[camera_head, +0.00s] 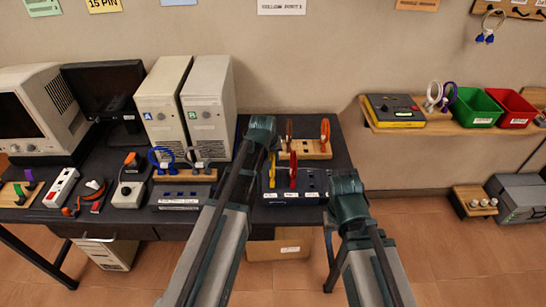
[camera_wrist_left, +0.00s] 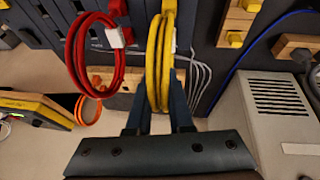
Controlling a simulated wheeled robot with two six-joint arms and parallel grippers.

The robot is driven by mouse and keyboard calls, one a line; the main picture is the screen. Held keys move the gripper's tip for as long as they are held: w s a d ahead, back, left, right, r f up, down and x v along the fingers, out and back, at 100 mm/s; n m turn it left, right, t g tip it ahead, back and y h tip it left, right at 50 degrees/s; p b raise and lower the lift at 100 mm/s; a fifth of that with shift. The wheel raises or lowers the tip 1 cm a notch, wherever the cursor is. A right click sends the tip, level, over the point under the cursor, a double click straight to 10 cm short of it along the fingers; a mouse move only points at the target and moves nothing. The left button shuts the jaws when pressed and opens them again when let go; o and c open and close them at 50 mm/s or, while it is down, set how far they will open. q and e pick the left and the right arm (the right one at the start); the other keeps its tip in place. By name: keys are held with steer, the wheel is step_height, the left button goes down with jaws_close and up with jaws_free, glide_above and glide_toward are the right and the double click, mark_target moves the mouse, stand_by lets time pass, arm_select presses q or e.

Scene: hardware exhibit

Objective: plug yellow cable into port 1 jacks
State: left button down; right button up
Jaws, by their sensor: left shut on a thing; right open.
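The yellow cable (camera_head: 272,170) is a coiled loop at the left end of a black jack box (camera_head: 312,186) on the table. My left gripper (camera_head: 266,145) is shut on this loop, which runs between its fingers in the left wrist view (camera_wrist_left: 160,62). The loop's upper end reaches the dark panel there; I cannot tell whether a plug is seated. A red cable (camera_head: 293,169) stands upright just right of the yellow one, also seen in the wrist view (camera_wrist_left: 78,60). My right gripper (camera_head: 347,184) is open and empty, right of the box. The box's small labels are unreadable.
A wooden holder (camera_head: 316,152) with brown and orange cables stands behind the box. Two beige computer towers (camera_head: 210,105) and a blue-cable holder (camera_head: 190,175) are to the left. A wooden shelf (camera_head: 450,127) with bins is at the right, past an open gap.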

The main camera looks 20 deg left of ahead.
arm_select(q)
steer(key=shift+f+b, duration=0.3)
steer(key=shift+f, duration=0.05)
stand_by(0.4)
steer(key=shift+c, duration=0.5)
jaws_free()
steer(key=shift+r, duration=0.1)
stand_by(0.6)
steer(key=shift+p+v, duration=3.5)
steer(key=shift+v, duration=0.25)
